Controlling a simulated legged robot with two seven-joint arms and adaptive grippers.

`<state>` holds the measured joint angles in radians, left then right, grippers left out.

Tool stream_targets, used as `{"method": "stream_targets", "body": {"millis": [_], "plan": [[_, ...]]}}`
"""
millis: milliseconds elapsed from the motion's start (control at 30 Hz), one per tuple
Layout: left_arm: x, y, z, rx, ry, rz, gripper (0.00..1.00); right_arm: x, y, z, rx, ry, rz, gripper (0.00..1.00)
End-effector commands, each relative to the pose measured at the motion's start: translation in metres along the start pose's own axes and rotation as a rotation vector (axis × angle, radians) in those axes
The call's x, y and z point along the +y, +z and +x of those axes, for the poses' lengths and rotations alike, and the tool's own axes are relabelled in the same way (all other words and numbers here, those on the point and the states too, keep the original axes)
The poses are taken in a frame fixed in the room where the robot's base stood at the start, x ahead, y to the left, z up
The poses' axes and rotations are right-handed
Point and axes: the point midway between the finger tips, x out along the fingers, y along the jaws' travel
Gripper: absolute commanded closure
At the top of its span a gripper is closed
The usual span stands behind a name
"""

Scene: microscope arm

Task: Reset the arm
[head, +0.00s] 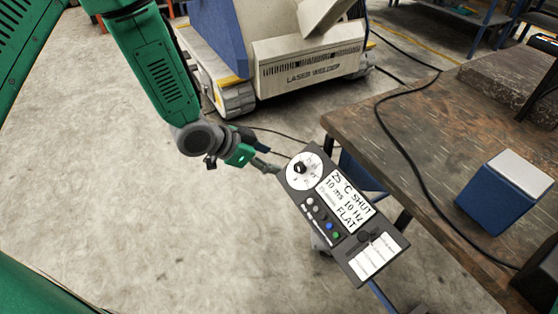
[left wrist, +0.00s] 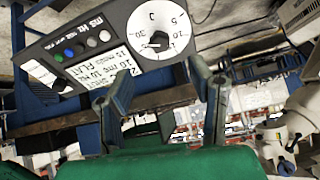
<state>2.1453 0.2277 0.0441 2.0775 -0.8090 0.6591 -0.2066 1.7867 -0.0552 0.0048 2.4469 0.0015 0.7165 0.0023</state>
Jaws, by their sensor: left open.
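A dark control panel (head: 342,212) stands tilted left of the table. It has a white dial with a black knob (head: 300,168), a screen reading 25 °C SHUT, 10 ms 10 Hz, FLAT, and several small buttons. My left gripper (head: 268,166) is at the panel's upper left edge, close to the dial. In the left wrist view the open fingers (left wrist: 166,88) are below the panel (left wrist: 100,45) and its dial (left wrist: 158,35), with nothing seen between them. I cannot tell whether they touch the panel. I cannot clearly identify a microscope arm. My right gripper is not in view.
A wooden table (head: 440,130) at the right carries a blue box (head: 505,192) and a black cable (head: 385,130). A laser welder (head: 308,65) on tracks stands behind. Pale rounded equipment (left wrist: 300,115) shows at right in the wrist view. Floor at left is clear.

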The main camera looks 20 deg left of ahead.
Motion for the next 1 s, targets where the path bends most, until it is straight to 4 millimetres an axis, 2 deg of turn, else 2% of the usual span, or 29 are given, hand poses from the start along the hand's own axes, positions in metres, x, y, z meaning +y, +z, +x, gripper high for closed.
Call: {"method": "stream_targets", "body": {"millis": [533,633,667,767,833,900,1000], "plan": [[0.001,0.001,-0.003,-0.001,0.001,-0.001,0.52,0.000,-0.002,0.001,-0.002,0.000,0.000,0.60],[0.011,0.014,-0.001,-0.031,0.005,-0.040,0.52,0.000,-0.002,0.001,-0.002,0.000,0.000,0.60],[0.017,0.022,0.000,-0.051,0.006,-0.066,0.52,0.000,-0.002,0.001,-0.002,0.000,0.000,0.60],[0.048,0.065,0.001,-0.157,0.003,-0.195,0.52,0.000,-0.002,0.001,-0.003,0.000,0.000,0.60],[0.076,0.105,-0.004,-0.260,-0.015,-0.311,0.52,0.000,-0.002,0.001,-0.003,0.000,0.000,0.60],[0.103,0.145,-0.016,-0.371,-0.045,-0.420,0.52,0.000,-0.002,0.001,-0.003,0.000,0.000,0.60],[0.137,0.195,-0.040,-0.521,-0.105,-0.547,0.52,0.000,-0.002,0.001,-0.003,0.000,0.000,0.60]]}}
